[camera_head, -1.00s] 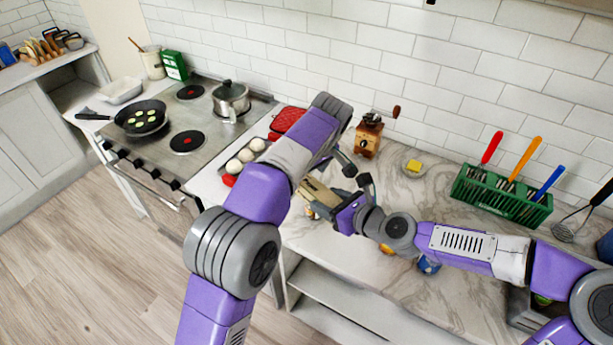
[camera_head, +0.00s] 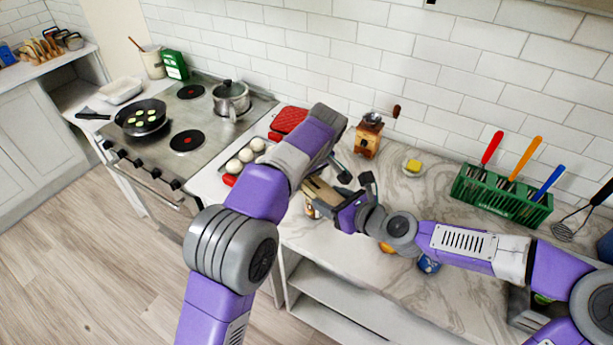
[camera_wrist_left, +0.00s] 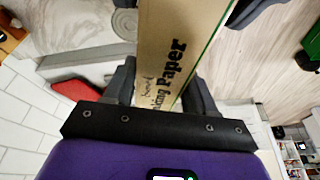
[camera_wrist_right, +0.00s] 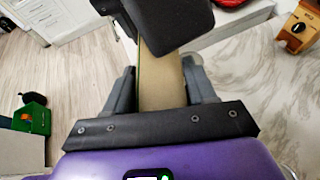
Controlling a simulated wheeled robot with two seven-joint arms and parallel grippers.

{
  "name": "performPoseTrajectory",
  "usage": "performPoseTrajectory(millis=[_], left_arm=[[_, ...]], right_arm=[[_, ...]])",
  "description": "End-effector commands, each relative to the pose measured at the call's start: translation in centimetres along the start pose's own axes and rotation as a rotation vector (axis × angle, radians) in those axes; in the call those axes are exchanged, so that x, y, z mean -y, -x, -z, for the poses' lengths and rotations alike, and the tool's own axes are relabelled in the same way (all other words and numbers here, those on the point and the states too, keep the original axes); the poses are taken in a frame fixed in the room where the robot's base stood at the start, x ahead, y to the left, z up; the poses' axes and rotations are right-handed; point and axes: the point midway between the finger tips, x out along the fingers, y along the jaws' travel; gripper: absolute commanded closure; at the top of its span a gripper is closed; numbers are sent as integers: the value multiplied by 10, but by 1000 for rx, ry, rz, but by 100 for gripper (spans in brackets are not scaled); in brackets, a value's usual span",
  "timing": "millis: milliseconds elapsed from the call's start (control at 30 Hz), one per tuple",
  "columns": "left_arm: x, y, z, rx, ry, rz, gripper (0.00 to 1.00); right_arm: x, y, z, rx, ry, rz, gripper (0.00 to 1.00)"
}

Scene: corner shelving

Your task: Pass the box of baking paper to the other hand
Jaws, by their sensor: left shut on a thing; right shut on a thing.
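The box of baking paper (camera_head: 322,192) is a long tan carton held above the counter, partly hidden by my arms in the head view. In the left wrist view the box (camera_wrist_left: 172,45) runs between the fingers of my left gripper (camera_wrist_left: 160,85), with the lettering "Paper" showing. In the right wrist view the box (camera_wrist_right: 161,88) lies between the fingers of my right gripper (camera_wrist_right: 160,85). Both grippers are shut on it, close together along its length. A dark part of my left gripper covers its far end in the right wrist view.
The marble counter (camera_head: 455,230) lies below. A tray of white rounds (camera_head: 246,155) and a red item (camera_head: 289,121) are left of the arms, beside the stove (camera_head: 165,150).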

Motion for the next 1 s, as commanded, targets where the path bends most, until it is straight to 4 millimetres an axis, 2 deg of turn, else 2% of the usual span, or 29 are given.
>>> performPoseTrajectory(millis=[33, 200, 233, 567, 1000], left_arm=[[-5, 2, -1, -3, -3, -16, 84], [-5, 2, -2, -1, -3, -17, 84], [-5, 2, -2, -1, -3, -16, 84], [-3, 2, -1, -2, -2, -11, 84], [-2, 2, -1, -2, -1, -9, 84]], right_arm=[[-12, 0, -1, -3, 16, -29, 43], [-11, 0, -1, -2, 15, -28, 17], [-11, 0, -1, -2, 14, -27, 15], [-7, 2, 0, -1, 9, -18, 15], [-4, 38, 0, -2, 5, -14, 15]])
